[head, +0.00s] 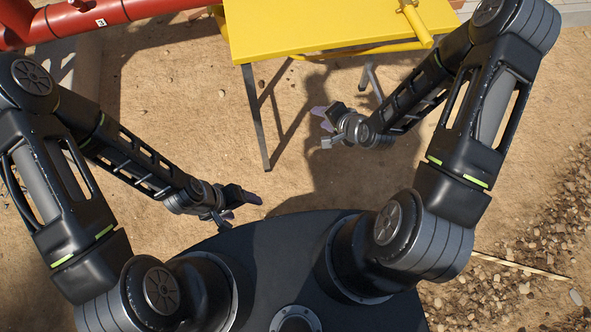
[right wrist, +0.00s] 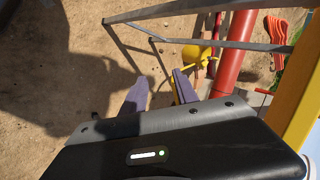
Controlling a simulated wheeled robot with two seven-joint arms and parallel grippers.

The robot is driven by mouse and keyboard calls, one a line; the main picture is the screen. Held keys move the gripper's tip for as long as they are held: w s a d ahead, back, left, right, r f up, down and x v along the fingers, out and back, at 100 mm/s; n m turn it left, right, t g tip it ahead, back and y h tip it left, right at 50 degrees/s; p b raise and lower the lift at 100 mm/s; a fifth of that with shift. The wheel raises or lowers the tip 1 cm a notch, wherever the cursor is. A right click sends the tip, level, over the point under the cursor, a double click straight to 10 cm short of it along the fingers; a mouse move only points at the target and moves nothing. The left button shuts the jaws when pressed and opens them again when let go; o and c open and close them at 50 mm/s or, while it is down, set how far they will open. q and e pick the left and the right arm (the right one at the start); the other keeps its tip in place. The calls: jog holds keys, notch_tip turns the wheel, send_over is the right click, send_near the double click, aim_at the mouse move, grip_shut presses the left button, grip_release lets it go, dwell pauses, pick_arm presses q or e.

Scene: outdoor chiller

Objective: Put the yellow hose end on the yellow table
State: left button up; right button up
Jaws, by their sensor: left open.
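The yellow table (head: 310,28) stands at the top of the head view; its edge shows at the right of the right wrist view (right wrist: 303,105). A yellow cylindrical piece (head: 417,24), which looks like the hose end, lies at the table's right side with its tip over the front edge. My right gripper (head: 322,126) is open and empty, below and in front of the table; its two fingers stand apart in the right wrist view (right wrist: 160,88). My left gripper (head: 240,205) is open and empty near my base, well away from the table.
Grey table legs (head: 256,118) reach to the sandy ground. A red pipe (head: 85,18) runs behind at the upper left. A rounded yellow object (right wrist: 192,55) and an orange-red item (right wrist: 276,28) show in the right wrist view. Gravel (head: 530,270) lies at the right.

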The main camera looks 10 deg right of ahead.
jog(key=s+a+f+n+g, duration=0.2)
jog(key=s+a+n+g, duration=0.2)
jog(key=s, duration=0.5)
jog(key=s+a+f+n+g+y, duration=0.1)
jog(key=s+a+f+n+g, duration=0.2)
jog(key=s+a+n, duration=0.3)
jog(key=s+a, duration=0.2)
jog(key=s, duration=0.1)
jog(key=shift+s+a+f+g, duration=0.15)
jog(key=shift+a+f+g, duration=0.1)
jog(key=shift+g, duration=0.15)
